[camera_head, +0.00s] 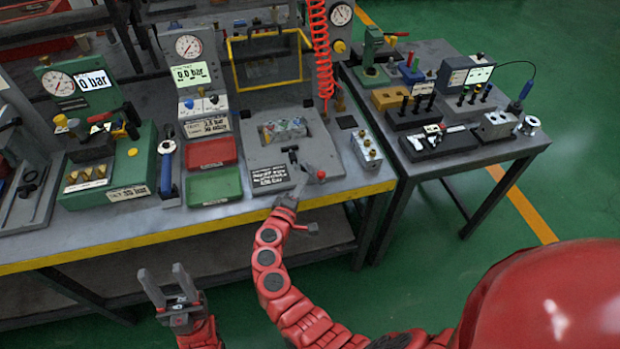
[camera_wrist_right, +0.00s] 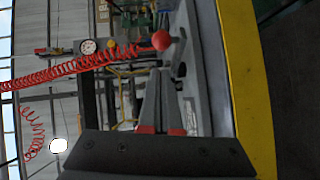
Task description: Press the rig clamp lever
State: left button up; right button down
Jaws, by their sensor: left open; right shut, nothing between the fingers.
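The grey test rig (camera_head: 255,160) stands on the bench, with several small parts in its recess. Its clamp lever has a red ball knob (camera_head: 320,174) at the rig's front edge. The knob also shows in the right wrist view (camera_wrist_right: 161,40), just beyond my fingertips. My right gripper (camera_head: 300,168) is shut and empty, close to the left of the knob in the head view. I cannot tell whether it touches the lever. My left gripper (camera_head: 163,270) is open and empty, in front of the bench.
A red tray (camera_head: 210,153) and a green tray (camera_head: 214,186) lie left of the rig. A small block with brass fittings (camera_head: 367,148) is on its right. A coiled red hose (camera_head: 320,50) hangs behind. The bench has a yellow front edge (camera_head: 150,237).

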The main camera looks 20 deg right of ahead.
jog(key=shift+d, duration=0.95)
jog(key=shift+w+d+f, duration=0.1)
jog(key=shift+d+f, duration=0.1)
jog(key=shift+d, duration=0.05)
jog(key=shift+d+p, duration=0.1)
jog(key=shift+p, duration=0.25)
